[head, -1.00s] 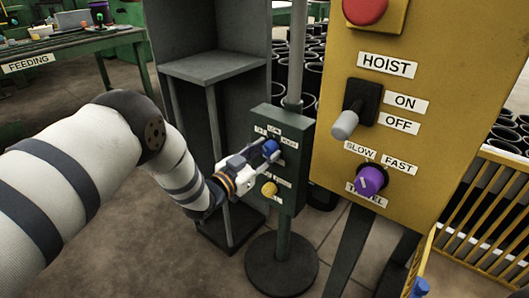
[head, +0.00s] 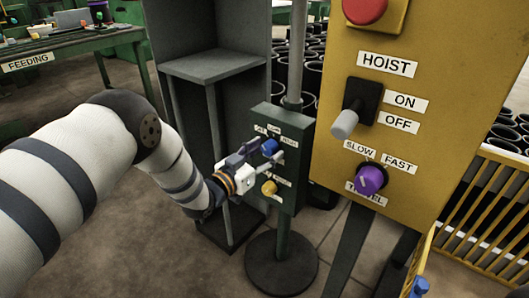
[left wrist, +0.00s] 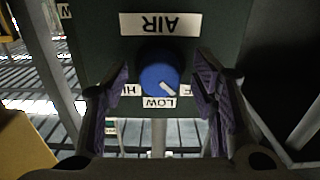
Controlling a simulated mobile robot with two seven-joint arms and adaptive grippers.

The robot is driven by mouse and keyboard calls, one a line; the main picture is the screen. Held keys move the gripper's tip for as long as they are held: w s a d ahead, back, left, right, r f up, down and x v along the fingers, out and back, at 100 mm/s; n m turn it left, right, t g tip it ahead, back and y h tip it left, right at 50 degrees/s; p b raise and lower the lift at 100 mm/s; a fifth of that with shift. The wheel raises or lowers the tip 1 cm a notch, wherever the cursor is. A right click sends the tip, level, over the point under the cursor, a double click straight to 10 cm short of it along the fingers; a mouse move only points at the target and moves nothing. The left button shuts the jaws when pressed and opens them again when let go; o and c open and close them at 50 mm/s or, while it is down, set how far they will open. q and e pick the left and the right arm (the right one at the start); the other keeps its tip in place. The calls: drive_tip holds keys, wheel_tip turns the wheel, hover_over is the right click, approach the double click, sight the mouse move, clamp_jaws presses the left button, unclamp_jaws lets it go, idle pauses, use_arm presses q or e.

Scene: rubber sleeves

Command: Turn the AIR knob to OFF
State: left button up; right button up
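The AIR knob is the blue knob (head: 269,147) on the dark green box (head: 263,120) on a stand. In the left wrist view the blue knob (left wrist: 157,72) sits below the upside-down AIR label (left wrist: 161,24). Its white mark points to the lower right, between the LOW label (left wrist: 159,102) and a partly hidden label ending in F (left wrist: 186,90). My left gripper (head: 264,158) is open in front of the box. Its fingers (left wrist: 164,100) are on either side of the knob in the wrist view, with gaps. My right gripper is not in view.
A yellow knob (head: 269,188) sits lower on the same box. The yellow HOIST panel (head: 330,115), with a grey-tipped lever (head: 345,124) and a purple knob (head: 370,180), stands close on the right. A grey cabinet (head: 213,65) is behind my left arm.

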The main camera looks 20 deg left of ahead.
use_arm(q)
drive_tip(key=v, duration=1.2)
drive_tip(key=s+f+n+g+y+p, duration=0.15)
drive_tip(key=s+f+g, duration=0.25)
drive_tip(key=s, duration=0.4)
drive_tip(key=s+d+f+n+g+y+p, duration=0.1)
drive_tip(key=s+f+g+p, duration=0.25)
drive_tip(key=s, duration=0.45)
drive_tip(key=s+f+n+g+y+p, duration=0.1)
drive_tip(key=s+f+g+y+p, duration=0.15)
drive_tip(key=s+f, duration=0.4)
drive_tip(key=s+r+g+p, duration=0.1)
drive_tip(key=s+r+g, duration=0.2)
drive_tip(key=s, duration=1)
drive_tip(key=s+r+g+y+p, duration=0.1)
drive_tip(key=s+g, duration=0.5)
drive_tip(key=s, duration=0.8)
wheel_tip(320, 180, up, 2)
drive_tip(key=shift+r+n+p, duration=0.2)
drive_tip(key=shift+n+p, duration=0.15)
drive_tip(key=shift+p, duration=0.3)
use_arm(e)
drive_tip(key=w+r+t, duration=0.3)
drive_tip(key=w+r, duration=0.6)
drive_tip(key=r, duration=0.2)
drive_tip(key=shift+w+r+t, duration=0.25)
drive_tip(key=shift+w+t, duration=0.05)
